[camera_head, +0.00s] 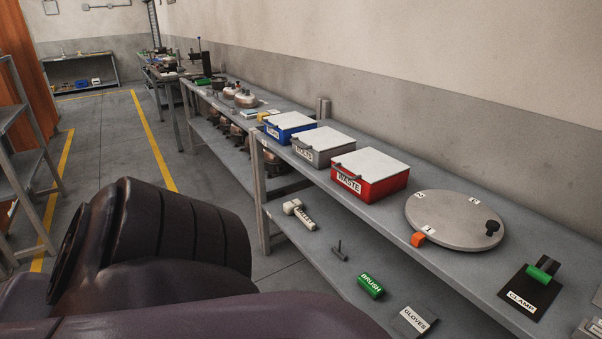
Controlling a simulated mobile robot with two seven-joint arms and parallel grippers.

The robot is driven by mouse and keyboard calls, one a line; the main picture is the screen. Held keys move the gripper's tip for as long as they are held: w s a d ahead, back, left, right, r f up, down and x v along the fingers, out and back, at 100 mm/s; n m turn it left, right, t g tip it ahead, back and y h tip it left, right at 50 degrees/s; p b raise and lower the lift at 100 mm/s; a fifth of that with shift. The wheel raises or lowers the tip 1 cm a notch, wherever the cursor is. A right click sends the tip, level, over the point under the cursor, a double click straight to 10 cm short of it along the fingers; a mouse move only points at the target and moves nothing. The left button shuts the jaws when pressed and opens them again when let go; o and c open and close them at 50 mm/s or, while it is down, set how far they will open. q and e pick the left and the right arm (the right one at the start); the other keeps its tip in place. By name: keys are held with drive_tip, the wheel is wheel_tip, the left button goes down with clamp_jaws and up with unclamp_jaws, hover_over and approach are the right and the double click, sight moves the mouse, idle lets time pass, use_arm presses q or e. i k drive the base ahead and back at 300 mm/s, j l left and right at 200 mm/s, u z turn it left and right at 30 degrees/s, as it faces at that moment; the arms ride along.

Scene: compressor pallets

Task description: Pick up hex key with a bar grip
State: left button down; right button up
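A small dark T-shaped tool, which looks like the hex key with a bar grip (340,252), is on the lower shelf (318,262) of the near bench. It is between a white-grey mallet-like tool and a green brush, with its upright part pointing up. Neither of my grippers shows; only a dark arm link of mine fills the lower left. Nothing covers the hex key.
Above, the bench top (375,213) holds blue, grey and red (368,183) bins, a round numbered plate (455,222) and a clamp (540,275). The bench top overhangs the shelf.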

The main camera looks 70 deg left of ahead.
sight(337, 251)
drive_tip(key=u, duration=1.95)
drive_tip(key=i+j+z, duration=0.15)
drive_tip(key=z, duration=0.3)
drive_tip(key=i+j+z, duration=0.1)
drive_tip(key=j+z, duration=0.4)
drive_tip(key=i+j+z, duration=0.15)
drive_tip(key=j, duration=0.2)
drive_tip(key=j+z, duration=0.15)
drive_tip(key=j, duration=0.2)
drive_tip(key=i+j+z, duration=0.1)
drive_tip(key=j, duration=0.75)
drive_tip(key=i+j, duration=0.1)
drive_tip(key=j, duration=0.8)
drive_tip(key=j+z, duration=0.15)
drive_tip(key=j, duration=0.7)
drive_tip(key=i, duration=0.05)
